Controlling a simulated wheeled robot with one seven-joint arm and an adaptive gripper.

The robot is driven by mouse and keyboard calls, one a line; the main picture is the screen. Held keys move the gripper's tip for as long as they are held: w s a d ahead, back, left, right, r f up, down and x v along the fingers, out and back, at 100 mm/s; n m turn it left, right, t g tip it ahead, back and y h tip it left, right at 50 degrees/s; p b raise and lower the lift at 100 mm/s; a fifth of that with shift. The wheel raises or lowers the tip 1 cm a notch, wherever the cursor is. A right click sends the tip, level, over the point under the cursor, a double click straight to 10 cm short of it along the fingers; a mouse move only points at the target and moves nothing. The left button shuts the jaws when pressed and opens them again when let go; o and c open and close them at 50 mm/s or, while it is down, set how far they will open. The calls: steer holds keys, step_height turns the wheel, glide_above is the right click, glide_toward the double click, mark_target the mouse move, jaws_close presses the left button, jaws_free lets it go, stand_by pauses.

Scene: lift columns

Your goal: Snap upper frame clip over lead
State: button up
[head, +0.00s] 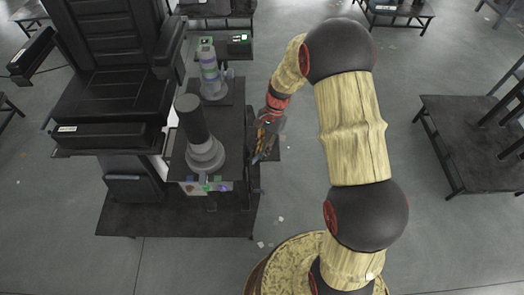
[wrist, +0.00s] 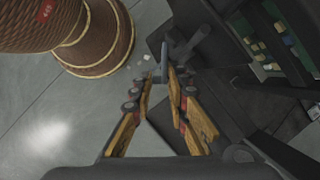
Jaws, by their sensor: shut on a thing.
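My gripper (head: 264,148) is at the right side of the dark stand that carries the columns. In the wrist view its two orange-and-grey fingers (wrist: 163,84) converge on a small grey upright piece (wrist: 164,62). This piece looks like the frame clip, but I cannot be sure. It appears joined to a dark bar (wrist: 186,46) just beyond the fingertips. The lead cannot be made out near the gripper in either view.
A dark column on a grey round base (head: 205,155) and a pale column (head: 210,75) stand left of my gripper. A black chair-like unit (head: 105,95) is further left. Dark tables (head: 470,140) stand at right. Floor between is mostly clear, with small scraps.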

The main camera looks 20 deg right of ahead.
jaws_close()
steer(key=shift+w+a+r+n+g+h+p, duration=0.1)
steer(key=shift+w+a+n+g+h+p, duration=0.1)
steer(key=shift+n+p, duration=0.4)
steer(key=shift+w+a+r+n+g+h+p, duration=0.15)
steer(key=shift+n+p, duration=0.25)
steer(key=shift+p, duration=0.25)
steer(key=shift+w+a+f+n+g+h+p, duration=0.1)
steer(key=shift+w+f+n+g+h+p, duration=0.2)
steer(key=shift+n+p, duration=0.55)
steer(key=shift+w, duration=0.1)
steer(key=o, duration=0.7)
jaws_free()
steer(key=shift+r, duration=0.1)
steer(key=shift+s+d+p+v, duration=0.15)
steer(key=shift+p+v, duration=1.2)
steer(key=shift+v, duration=0.85)
steer(key=shift+s+d+p+v, duration=0.1)
steer(key=shift+p+v, duration=1.2)
steer(key=shift+v, duration=0.9)
